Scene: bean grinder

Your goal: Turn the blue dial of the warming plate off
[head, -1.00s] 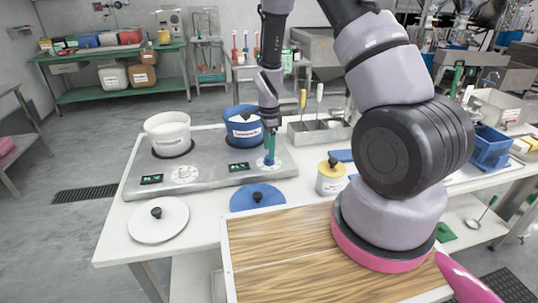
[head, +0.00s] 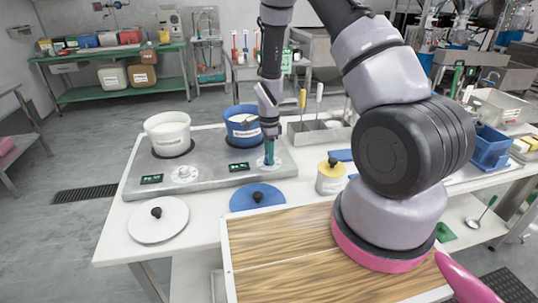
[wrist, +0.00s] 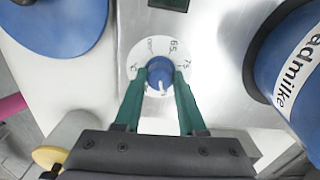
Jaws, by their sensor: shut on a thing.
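The warming plate (head: 212,180) is a long grey slab on the white table with two dials and two green displays. Its blue dial (wrist: 160,71) sits on a round white scale marked with numbers, near the plate's right end. My gripper (wrist: 160,83) points down at it, with one green finger on each side of the knob, closed on it. In the head view the fingers (head: 269,154) stand over the white scale (head: 270,166) and hide most of the knob. A blue pot (head: 243,132) with a white label stands just left of my gripper on the plate.
A white pot (head: 168,139) and a white dial (head: 184,174) are on the plate's left half. A white lid (head: 158,228) and a blue lid (head: 258,204) lie in front. A yellow-lidded jar (head: 331,182) stands to the right.

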